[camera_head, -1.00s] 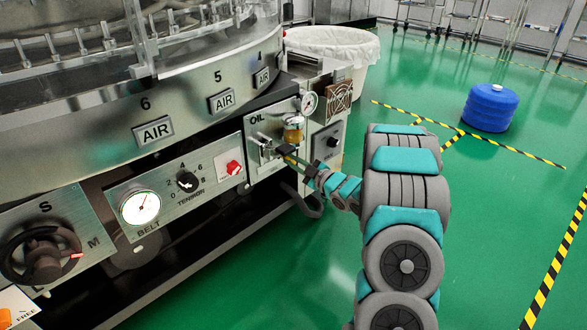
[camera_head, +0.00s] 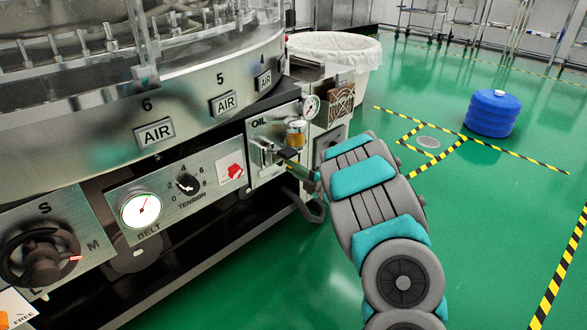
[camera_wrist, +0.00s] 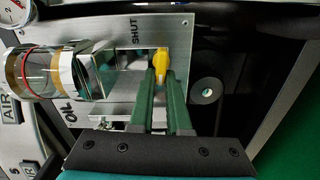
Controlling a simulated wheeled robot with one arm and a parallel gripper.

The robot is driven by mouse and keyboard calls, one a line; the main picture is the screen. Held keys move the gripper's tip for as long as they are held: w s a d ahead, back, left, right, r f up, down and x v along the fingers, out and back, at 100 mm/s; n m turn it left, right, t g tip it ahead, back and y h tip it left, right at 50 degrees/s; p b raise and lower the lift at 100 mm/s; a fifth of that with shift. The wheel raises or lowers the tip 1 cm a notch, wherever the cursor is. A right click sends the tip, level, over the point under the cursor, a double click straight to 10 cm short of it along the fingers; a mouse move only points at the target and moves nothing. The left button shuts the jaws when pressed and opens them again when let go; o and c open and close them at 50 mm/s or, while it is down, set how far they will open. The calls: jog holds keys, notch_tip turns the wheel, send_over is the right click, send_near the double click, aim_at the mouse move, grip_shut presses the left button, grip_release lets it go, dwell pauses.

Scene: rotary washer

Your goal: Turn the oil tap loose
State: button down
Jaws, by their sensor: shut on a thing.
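The oil tap's yellow handle (camera_wrist: 163,62) is in the wrist view, beside the word SHUT on the metal panel. My gripper (camera_wrist: 163,78) is shut on this handle, with its two green fingers close on either side of it. In the head view, my gripper (camera_head: 288,154) reaches the OIL panel (camera_head: 259,128) from the right, and its fingertips are small and partly hidden by the tap fittings. The glass oil cup (camera_wrist: 62,72) is left of the handle in the wrist view and also shows in the head view (camera_head: 296,133).
A pressure gauge (camera_head: 312,106) sits above the oil cup. The tension knob (camera_head: 188,184), red switch (camera_head: 235,171) and belt gauge (camera_head: 140,209) are to the left. A lined white bin (camera_head: 345,50) stands behind.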

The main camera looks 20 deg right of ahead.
jog(key=shift+f, duration=0.1)
dwell(0.5)
jog(key=c, duration=0.9)
grip_release()
jog(key=v, duration=0.7)
jog(key=shift+s+d+p, duration=0.15)
jog(key=shift+s+p, duration=0.2)
jog(key=shift+p, duration=0.05)
jog(key=shift+w, duration=0.1)
